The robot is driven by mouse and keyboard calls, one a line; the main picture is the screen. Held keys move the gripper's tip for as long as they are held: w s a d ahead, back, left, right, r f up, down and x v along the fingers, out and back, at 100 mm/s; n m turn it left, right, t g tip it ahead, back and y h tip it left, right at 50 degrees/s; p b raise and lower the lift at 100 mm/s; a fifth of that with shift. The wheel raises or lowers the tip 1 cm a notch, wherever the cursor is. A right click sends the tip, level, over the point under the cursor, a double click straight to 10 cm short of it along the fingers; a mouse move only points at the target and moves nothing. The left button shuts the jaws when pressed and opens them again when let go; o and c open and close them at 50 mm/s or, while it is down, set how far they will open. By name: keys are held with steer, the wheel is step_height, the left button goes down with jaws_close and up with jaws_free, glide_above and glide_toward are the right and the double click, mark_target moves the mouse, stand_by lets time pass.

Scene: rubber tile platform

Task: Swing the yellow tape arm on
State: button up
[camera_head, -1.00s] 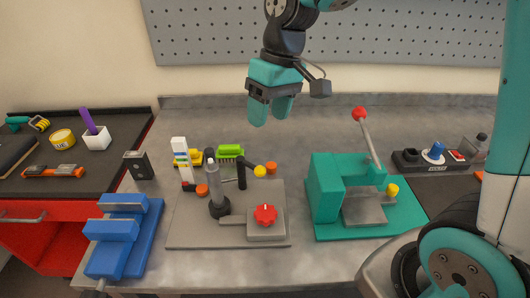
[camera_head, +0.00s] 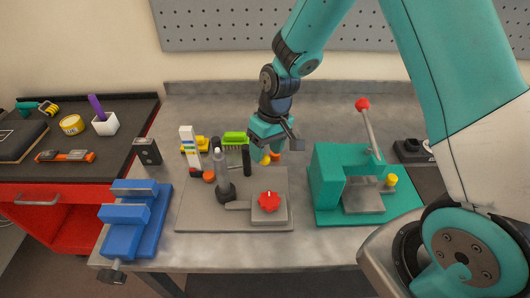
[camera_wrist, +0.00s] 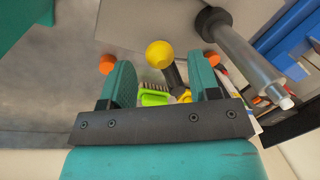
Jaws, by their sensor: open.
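The arm with the yellow ball end (camera_head: 265,160) stands at the back of the grey baseplate (camera_head: 200,222). In the head view my gripper partly hides it. In the wrist view the yellow ball (camera_wrist: 159,54) sits on a dark rod (camera_wrist: 173,77), in line with the gap between my fingers. My gripper (camera_head: 266,152) points down at the ball. In the wrist view my gripper (camera_wrist: 160,62) is open, with one teal finger on each side of the ball. I cannot tell whether either finger touches it.
A grey upright cylinder (camera_head: 220,172) and a red knob (camera_head: 269,200) share the baseplate. A green brush (camera_head: 235,137) and orange caps (camera_head: 209,176) are close by. A teal press (camera_head: 328,178) stands right, a blue vise (camera_head: 130,220) left. A yellow tape roll (camera_head: 71,125) lies on the cart.

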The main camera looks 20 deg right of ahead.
steer(key=shift+a+f, duration=0.2)
steer(key=shift+f, duration=0.9)
jaws_close()
